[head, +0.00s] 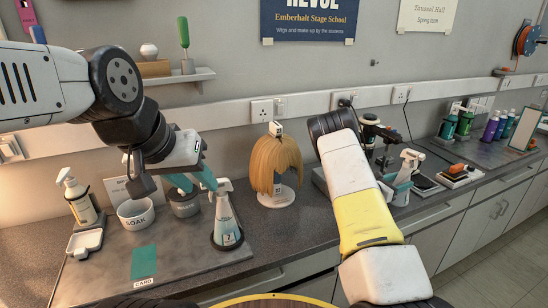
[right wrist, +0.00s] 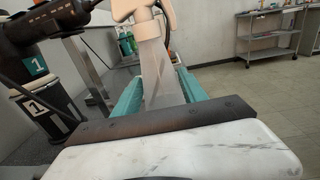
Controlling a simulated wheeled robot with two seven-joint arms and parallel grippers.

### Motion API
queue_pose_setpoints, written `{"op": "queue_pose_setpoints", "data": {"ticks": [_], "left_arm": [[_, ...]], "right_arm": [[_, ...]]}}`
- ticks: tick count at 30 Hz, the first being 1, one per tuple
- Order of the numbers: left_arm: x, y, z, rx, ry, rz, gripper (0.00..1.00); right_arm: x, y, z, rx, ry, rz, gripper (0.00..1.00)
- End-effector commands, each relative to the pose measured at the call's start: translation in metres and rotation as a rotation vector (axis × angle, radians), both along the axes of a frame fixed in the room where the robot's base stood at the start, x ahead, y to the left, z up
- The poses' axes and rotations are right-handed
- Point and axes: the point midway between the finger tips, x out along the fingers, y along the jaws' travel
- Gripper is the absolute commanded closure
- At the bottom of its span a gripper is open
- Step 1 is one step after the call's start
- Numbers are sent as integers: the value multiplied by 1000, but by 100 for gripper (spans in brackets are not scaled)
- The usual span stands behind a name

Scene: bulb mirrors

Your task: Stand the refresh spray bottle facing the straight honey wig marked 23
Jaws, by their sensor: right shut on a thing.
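A straight honey-blond wig (head: 275,160) sits on a white head stand at the back of the counter, between my arms. A small tag shows on the stand; its number is too small to read surely. My right gripper (head: 395,190) is mostly hidden behind my right forearm. In the right wrist view its teal fingers (right wrist: 162,95) are shut on a translucent spray bottle (right wrist: 160,70) with a cream trigger head. That bottle (head: 408,165) is right of the wig. Another spray bottle (head: 226,220) with a white trigger stands at left. My left gripper (head: 195,182) looks open and empty beside it.
A SOAK bowl (head: 136,214), a pump bottle (head: 80,200), a metal jar (head: 184,204) and a teal card (head: 144,262) are at left. Green and purple bottles (head: 490,126) stand at far right. Counter between the left mat and the wig is clear.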

Motion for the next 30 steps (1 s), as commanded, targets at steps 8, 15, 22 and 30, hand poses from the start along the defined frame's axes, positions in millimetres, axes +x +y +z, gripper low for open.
{"op": "queue_pose_setpoints", "data": {"ticks": [8, 15, 22, 30], "left_arm": [[0, 0, 0, 0, 0, 0, 64], [0, 0, 0, 0, 0, 0, 64], [0, 0, 0, 0, 0, 0, 64], [0, 0, 0, 0, 0, 0, 64]], "right_arm": [[0, 0, 10, -1, 0, 1, 83], [0, 0, 30, -1, -3, 0, 83], [1, 0, 49, -1, -2, 1, 83], [0, 0, 61, 0, -1, 0, 83]]}}
